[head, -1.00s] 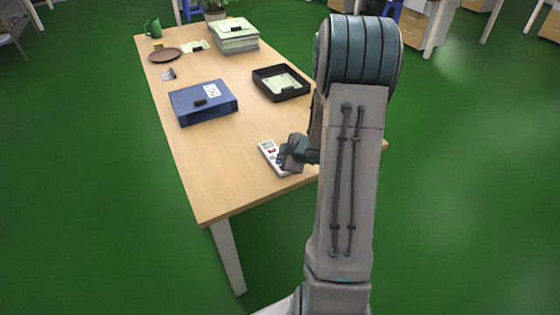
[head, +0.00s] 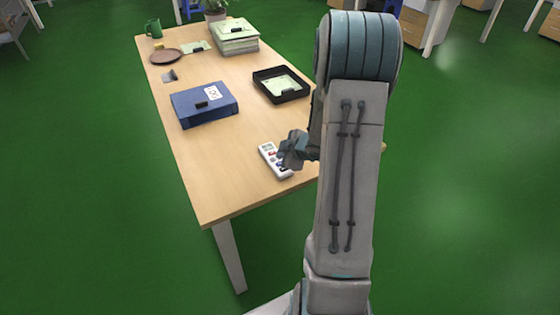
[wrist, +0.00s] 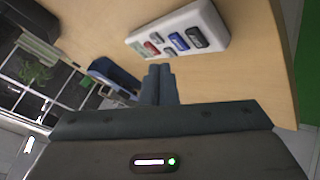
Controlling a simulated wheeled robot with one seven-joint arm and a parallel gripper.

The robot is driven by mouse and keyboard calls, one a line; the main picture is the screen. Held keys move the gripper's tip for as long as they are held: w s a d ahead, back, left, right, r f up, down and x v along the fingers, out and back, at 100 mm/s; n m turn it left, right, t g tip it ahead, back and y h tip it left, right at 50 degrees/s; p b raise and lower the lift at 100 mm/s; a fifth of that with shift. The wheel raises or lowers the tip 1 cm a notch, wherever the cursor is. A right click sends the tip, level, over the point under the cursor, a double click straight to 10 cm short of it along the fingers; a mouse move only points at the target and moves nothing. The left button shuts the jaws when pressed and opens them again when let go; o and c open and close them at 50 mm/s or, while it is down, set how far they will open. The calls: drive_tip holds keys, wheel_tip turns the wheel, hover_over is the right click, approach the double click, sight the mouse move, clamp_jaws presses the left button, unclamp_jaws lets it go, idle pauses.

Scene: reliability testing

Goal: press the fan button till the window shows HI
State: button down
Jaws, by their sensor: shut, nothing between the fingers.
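A white remote control (head: 271,158) lies on the wooden table near its front right edge. The lettering in the window and on the buttons is too small to read. My gripper (head: 287,155) is shut and empty, just above the remote in the head view. In the wrist view its closed fingertips (wrist: 159,70) sit beside the remote's image, apart from the buttons. The gripper hides part of the remote in the head view.
A blue binder (head: 204,104) lies left of centre on the table (head: 200,165). Bare tabletop surrounds the remote.

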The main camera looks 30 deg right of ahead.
drive_tip(key=shift+r+p, duration=1.5)
drive_tip(key=shift+r, duration=0.45)
